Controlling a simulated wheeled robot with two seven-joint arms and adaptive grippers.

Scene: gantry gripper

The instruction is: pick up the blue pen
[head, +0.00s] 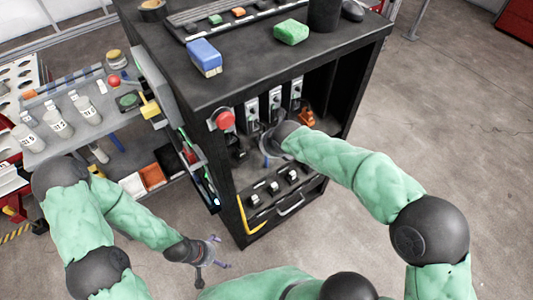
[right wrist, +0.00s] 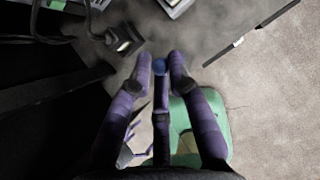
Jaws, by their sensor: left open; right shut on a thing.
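My right gripper (head: 268,150) reaches into the open front of the black cabinet, above the drawer with the knobs. In the right wrist view its purple fingers (right wrist: 160,82) are closed together around a small blue rounded end (right wrist: 158,67), which fits the blue pen; the rest of it is hidden by the fingers. My left gripper (head: 214,252) is open and empty, low in front of the cabinet, above the floor.
The black cabinet (head: 290,72) carries a blue-and-white block (head: 204,57) and a green block (head: 291,32) on top. A red button (head: 222,120) and an orange item (head: 306,118) are near my right gripper. A shelf with white bottles (head: 58,122) stands left.

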